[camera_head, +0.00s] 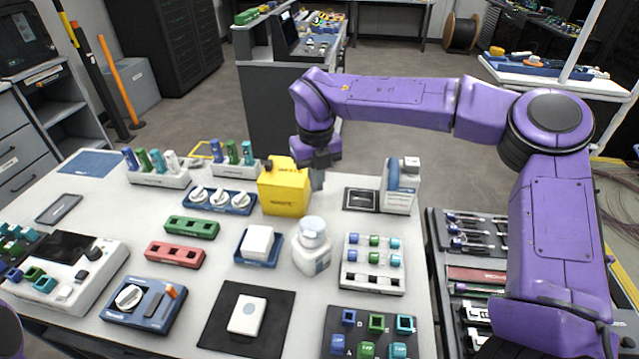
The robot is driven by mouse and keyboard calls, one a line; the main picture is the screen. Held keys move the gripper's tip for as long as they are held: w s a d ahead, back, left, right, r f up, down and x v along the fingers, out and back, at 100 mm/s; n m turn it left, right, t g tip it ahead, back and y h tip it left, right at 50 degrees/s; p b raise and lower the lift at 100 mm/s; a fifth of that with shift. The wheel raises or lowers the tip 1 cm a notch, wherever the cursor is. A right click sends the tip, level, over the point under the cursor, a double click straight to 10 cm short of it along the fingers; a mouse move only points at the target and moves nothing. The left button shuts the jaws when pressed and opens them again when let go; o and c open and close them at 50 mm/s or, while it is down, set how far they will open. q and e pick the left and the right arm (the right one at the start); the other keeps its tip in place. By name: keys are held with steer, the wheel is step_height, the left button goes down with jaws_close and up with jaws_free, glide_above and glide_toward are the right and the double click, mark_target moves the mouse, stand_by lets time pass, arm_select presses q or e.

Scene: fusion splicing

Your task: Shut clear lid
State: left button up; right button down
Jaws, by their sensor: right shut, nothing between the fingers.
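My right arm reaches in from the right, and its gripper (318,180) points down at the far side of the table. The fingers are shut and empty, close to the right rear side of a yellow box (284,195). I cannot tell whether they touch the box. No clear lid can be made out for certain; part of the area behind the yellow box is hidden by the box and my gripper. Only a purple piece of my left arm shows at the lower left edge, and its gripper is out of view.
The white table (205,275) holds a white bottle (312,250), a white block on a blue tray (257,243), a black mat (270,330), a green rack (192,228) and a red rack (175,254). A white dispenser (401,187) stands right of the gripper. Narrow bare strips separate them.

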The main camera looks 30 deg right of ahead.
step_height(320, 180, up, 6)
steer(key=p, duration=0.4)
steer(key=shift+f, duration=0.15)
stand_by(0.8)
